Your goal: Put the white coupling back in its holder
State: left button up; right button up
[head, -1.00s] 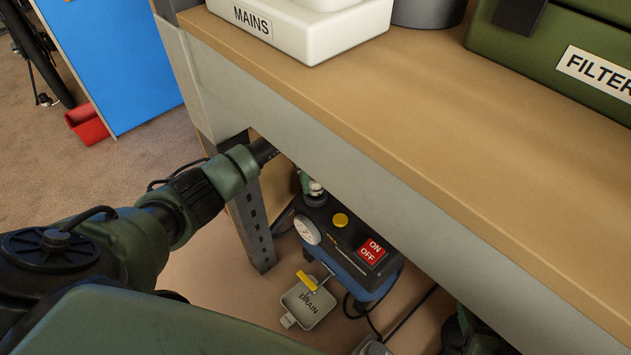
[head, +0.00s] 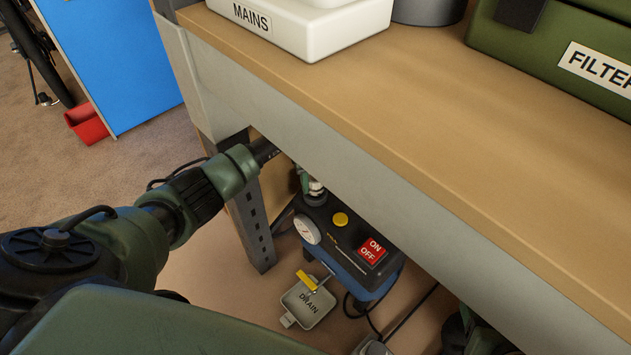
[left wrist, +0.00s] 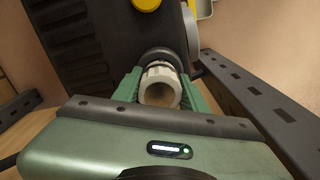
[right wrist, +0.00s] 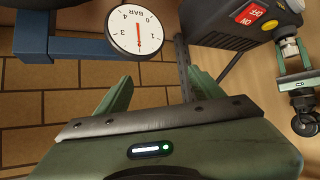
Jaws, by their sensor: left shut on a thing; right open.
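The white coupling (left wrist: 160,88) is between the green fingers of my left gripper (left wrist: 158,92), which is shut on it. It also shows in the right wrist view (right wrist: 290,48) and, small, in the head view (head: 316,188). A dark collar (left wrist: 161,57) on the black compressor (head: 345,235) lies right behind the coupling. They look lined up and close; I cannot tell how deep the coupling sits. My left arm reaches under the bench, whose edge partly hides the gripper. My right gripper (right wrist: 160,92) is open and empty.
The wooden bench (head: 420,110) overhangs the compressor; its leg (head: 253,215) stands close to my left arm. The compressor carries a gauge (right wrist: 135,29), a yellow knob (head: 340,220) and a red ON/OFF switch (head: 372,250). A DRAIN tray (head: 309,303) and cables lie on the floor.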

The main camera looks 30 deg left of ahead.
pick_arm(q)
jog(key=o, duration=1.4)
jog(key=shift+o, duration=0.2)
jog(key=shift+r, duration=0.1)
